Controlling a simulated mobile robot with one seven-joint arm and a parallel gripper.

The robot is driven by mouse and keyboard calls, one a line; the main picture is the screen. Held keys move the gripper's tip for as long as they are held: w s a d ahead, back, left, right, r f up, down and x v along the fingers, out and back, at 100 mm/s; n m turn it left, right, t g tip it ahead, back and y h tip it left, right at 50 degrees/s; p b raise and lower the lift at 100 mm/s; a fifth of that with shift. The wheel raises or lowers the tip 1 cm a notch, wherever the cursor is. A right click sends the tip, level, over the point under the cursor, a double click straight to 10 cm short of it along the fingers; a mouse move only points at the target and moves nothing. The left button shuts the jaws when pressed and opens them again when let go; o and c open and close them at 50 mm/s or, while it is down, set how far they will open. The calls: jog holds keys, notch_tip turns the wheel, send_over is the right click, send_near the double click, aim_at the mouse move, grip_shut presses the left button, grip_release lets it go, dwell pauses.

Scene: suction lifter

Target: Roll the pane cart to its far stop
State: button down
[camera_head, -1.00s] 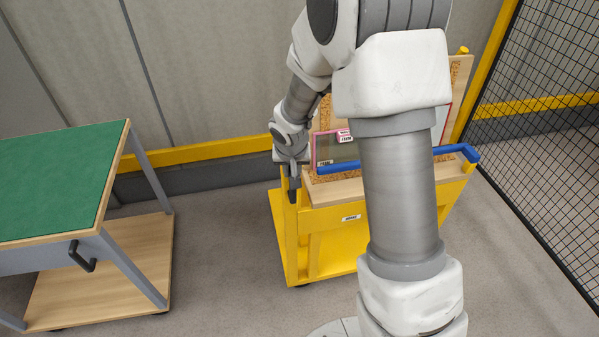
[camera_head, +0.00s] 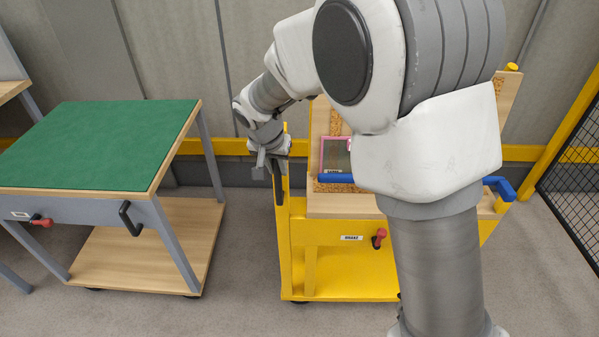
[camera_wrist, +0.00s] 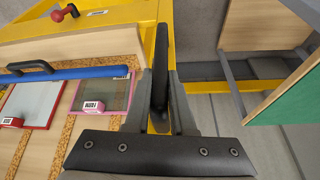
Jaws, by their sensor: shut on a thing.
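The pane cart (camera_head: 345,287) is a yellow cart with a wooden, cork-striped back. It stands right of the green-topped table. Framed panes rest on it: a pink-framed pane (camera_wrist: 104,94) and a red-framed pane (camera_wrist: 33,103). A blue bar (camera_head: 335,181) crosses in front of them, partly hidden by my arm in the head view. My gripper (camera_head: 272,172) is at the cart's left side. In the wrist view its jaws (camera_wrist: 160,115) are shut on the black upright handle (camera_wrist: 161,65). A red-knobbed brake lever (camera_head: 379,238) sits beside the BRAKE label on the cart's front.
The green-topped table (camera_head: 100,145) stands to the left, with a lower wooden shelf, a black handle (camera_head: 130,218) and a red-knobbed lever (camera_head: 42,222). A floor gap separates it from the cart. A mesh fence (camera_head: 577,190) stands at right and a wall behind.

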jog(key=a, duration=0.3)
jog(key=shift+a+b, duration=0.25)
jog(key=shift+b, duration=0.05)
jog(key=c, duration=0.8)
grip_release()
jog(key=shift+d, duration=0.1)
jog(key=shift+o, duration=0.2)
jog(key=shift+r, duration=0.1)
jog(key=p+v, duration=0.2)
jog(key=v, duration=1.5)
jog(key=shift+p, duration=0.35)
jog(key=shift+r, duration=0.15)
